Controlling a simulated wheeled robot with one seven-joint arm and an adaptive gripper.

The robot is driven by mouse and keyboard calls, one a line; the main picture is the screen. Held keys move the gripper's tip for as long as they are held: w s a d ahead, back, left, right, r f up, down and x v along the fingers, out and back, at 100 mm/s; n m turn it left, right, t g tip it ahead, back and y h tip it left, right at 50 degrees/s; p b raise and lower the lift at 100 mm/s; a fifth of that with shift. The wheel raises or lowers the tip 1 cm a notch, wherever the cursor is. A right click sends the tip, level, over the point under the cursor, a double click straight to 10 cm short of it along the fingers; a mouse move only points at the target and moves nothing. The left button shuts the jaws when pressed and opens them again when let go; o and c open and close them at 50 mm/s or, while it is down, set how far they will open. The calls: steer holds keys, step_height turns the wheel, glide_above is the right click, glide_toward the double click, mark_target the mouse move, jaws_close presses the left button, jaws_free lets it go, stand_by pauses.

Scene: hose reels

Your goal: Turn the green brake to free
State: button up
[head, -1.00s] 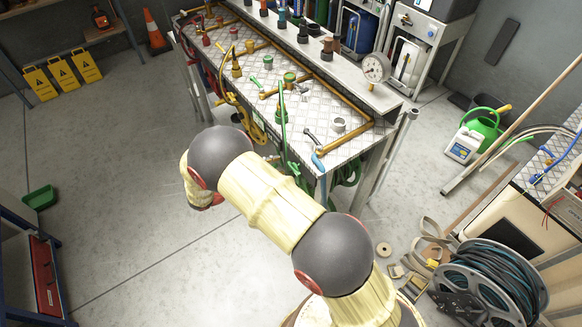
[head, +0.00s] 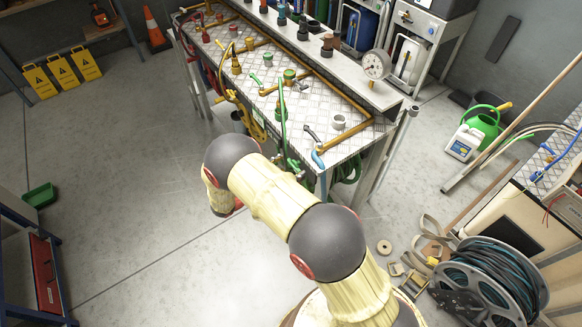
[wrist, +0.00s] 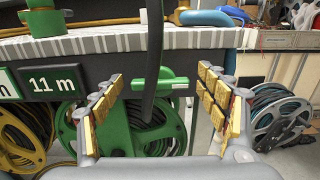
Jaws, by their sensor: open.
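My gripper (wrist: 163,112) is open and empty in the wrist view, with gold-coloured pads on both sides. A green lever (wrist: 172,84), which looks like the green brake, lies roughly level between and beyond the pads, and nothing grips it. A dark upright hose (wrist: 151,55) crosses in front of its left part. The green hose reel (wrist: 116,130) stands behind, under the bench edge, partly covered by the hose and the left finger. In the head view my arm hides the gripper, and I cannot make out the brake clearly.
The metal-topped bench (head: 345,148) carries pipes and valves. A sign reading 11 m (wrist: 52,81) hangs left of the gripper. A yellow reel (wrist: 22,130) is at left and a grey reel (wrist: 283,118) at right. The floor (head: 130,190) left of my arm is clear.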

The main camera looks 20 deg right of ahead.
steer(key=shift+d, duration=0.1)
steer(key=shift+c, duration=1.1)
steer(key=c, duration=0.9)
steer(key=shift+c, duration=0.2)
steer(key=shift+r+n+p, duration=0.1)
steer(key=shift+n+p, duration=0.2)
steer(key=shift+n, duration=0.1)
steer(key=n+p, duration=0.2)
steer(key=n, duration=0.1)
steer(key=shift+w+n, duration=0.15)
steer(key=shift+n, duration=0.25)
steer(key=n+p, duration=0.2)
steer(key=n, duration=0.2)
steer(key=shift+w+n, duration=0.1)
steer(key=shift+n, duration=0.2)
steer(key=n+p, duration=0.1)
steer(key=n, duration=0.5)
steer(key=n+p, duration=0.1)
steer(key=n, duration=0.1)
steer(key=shift+f+n, duration=0.2)
steer(key=shift+n, duration=0.1)
